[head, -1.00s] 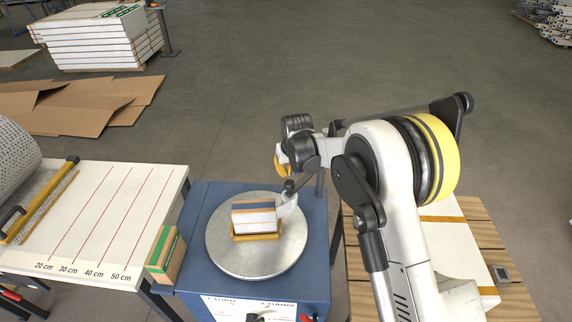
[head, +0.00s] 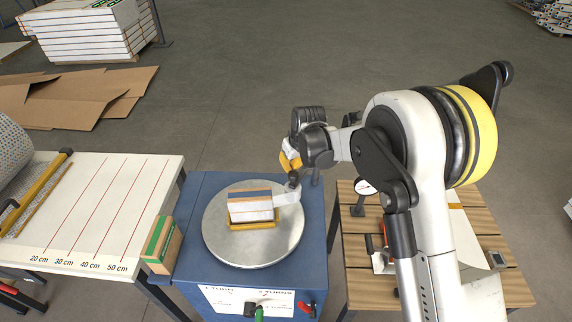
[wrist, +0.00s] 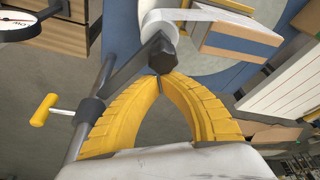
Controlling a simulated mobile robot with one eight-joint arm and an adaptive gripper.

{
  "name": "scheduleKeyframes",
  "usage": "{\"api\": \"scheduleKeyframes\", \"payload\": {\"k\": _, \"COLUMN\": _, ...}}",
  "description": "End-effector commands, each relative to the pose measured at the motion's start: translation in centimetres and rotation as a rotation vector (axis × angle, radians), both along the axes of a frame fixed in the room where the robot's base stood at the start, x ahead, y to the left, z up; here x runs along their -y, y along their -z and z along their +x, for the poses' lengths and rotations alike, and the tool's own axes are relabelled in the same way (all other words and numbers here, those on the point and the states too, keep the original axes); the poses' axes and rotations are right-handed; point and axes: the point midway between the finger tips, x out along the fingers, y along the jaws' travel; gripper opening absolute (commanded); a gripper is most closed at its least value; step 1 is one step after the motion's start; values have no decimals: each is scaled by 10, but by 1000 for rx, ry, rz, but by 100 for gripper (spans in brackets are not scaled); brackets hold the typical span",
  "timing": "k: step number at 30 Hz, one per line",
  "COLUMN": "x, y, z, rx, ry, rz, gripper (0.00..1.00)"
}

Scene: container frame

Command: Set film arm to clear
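The film arm is a dark grey bar (wrist: 118,80) with a dark knob (wrist: 160,55) at its end and a yellow handle (wrist: 43,110) on its post side. A white film roll (head: 287,198) hangs beside the knob, and film reaches the boxed load (head: 250,212) on the round metal turntable (head: 225,250). My gripper (wrist: 160,77) has its two yellow fingers curved together, tips meeting just below the knob in the wrist view. I cannot tell whether they touch it. In the head view my gripper (head: 290,160) is just behind the film arm, partly hidden by my wrist.
A slatted wooden table (head: 350,235) with a dial gauge (head: 367,186) stands right.

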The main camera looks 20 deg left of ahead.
Motion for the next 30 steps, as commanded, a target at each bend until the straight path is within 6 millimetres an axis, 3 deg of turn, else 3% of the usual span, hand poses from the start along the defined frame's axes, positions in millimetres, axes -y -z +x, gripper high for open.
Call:
{"api": "scheduleKeyframes", "payload": {"k": 9, "x": 44, "y": 2, "z": -10, "rx": -1, "ry": -243, "rz": 0, "gripper": 0}}
{"api": "scheduleKeyframes", "payload": {"k": 15, "x": 66, "y": 1, "z": -12, "rx": -1, "ry": -238, "rz": -1, "gripper": 0}}
{"api": "scheduleKeyframes", "payload": {"k": 30, "x": 88, "y": 0, "z": -10, "rx": -1, "ry": -238, "rz": -1, "gripper": 0}}
